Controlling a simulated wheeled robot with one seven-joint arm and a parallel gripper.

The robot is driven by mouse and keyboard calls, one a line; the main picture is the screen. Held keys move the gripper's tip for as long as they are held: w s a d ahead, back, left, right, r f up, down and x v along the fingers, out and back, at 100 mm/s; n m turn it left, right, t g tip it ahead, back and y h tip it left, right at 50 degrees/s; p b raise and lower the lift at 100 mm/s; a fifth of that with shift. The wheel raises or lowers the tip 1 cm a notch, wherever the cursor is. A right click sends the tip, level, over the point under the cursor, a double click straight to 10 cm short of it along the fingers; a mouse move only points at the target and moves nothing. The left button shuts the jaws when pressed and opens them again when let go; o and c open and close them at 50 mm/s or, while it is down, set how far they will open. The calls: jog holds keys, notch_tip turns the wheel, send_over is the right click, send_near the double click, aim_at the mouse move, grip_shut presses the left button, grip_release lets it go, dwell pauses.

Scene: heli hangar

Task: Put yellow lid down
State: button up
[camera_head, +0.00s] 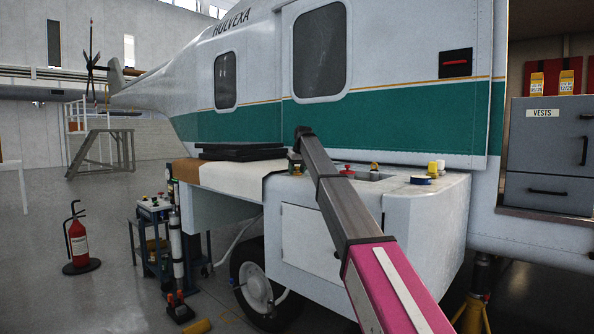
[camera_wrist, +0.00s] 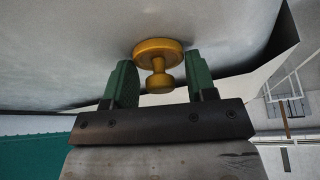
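The yellow lid (camera_wrist: 158,52), a gold disc with a round knob, shows in the wrist view against the pale surface and seems to rest on it. My gripper (camera_wrist: 161,85) has its two green fingers on either side of the knob. A gap shows between the knob and each finger, so the gripper is open and holds nothing. In the head view my gripper (camera_head: 296,163) is low over the white sponson top (camera_head: 395,188) of the helicopter, beside its dark-edged left part. The lid there is small and mostly hidden by my arm.
On the sponson top are a red-knobbed piece (camera_head: 347,171), a small gold piece (camera_head: 375,166), a blue ring (camera_head: 420,180) and a yellow container (camera_head: 433,170). Flat black panels (camera_head: 240,151) lie to the left. The helicopter's side wall (camera_head: 400,125) rises close behind.

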jog(key=shift+o, duration=0.6)
jog(key=shift+s+f, duration=0.25)
jog(key=shift+f, duration=0.5)
jog(key=shift+o, duration=0.4)
jog(key=shift+w+r, duration=0.1)
jog(key=shift+r, duration=0.35)
jog(key=shift+o, duration=0.2)
jog(key=v, duration=1.2)
jog(key=shift+w+r, duration=0.2)
jog(key=shift+r, duration=0.2)
